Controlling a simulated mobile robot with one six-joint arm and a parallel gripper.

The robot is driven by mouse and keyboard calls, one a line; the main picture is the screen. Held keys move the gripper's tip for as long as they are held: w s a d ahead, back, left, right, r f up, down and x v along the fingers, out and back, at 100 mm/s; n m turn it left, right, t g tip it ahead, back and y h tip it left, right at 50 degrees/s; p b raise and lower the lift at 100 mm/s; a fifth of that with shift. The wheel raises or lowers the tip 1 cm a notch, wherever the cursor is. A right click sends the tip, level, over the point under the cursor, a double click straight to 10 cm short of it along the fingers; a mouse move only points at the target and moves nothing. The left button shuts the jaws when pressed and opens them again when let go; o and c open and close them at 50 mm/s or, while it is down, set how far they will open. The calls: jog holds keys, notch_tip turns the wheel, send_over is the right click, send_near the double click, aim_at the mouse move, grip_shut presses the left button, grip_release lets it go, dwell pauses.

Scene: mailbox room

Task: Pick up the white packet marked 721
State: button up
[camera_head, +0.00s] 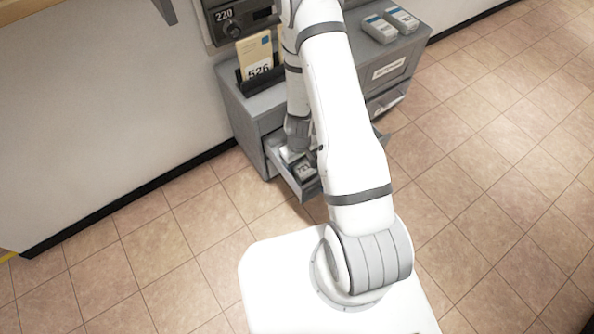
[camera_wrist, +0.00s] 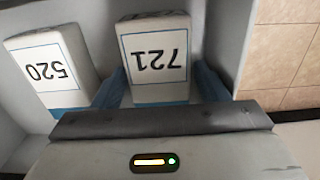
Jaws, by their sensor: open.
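The white packet marked 721 (camera_wrist: 154,55) lies in a drawer, its number upside down in the wrist view. It has a blue band at its lower end. My gripper (camera_wrist: 162,88) is open, with one blue finger at each side of the near end of this packet. Whether the fingers touch it cannot be told. In the head view, my arm reaches down into the open drawer (camera_head: 308,188), and the gripper's tips are mostly hidden there.
A white packet marked 520 (camera_wrist: 48,70) lies just left of the 721 packet, close to the left finger. The drawer's right wall (camera_wrist: 230,40) is near the right finger.

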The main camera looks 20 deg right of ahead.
jog(key=shift+f, duration=0.5)
jog(key=shift+r, duration=0.1)
jog(key=c, duration=0.8)
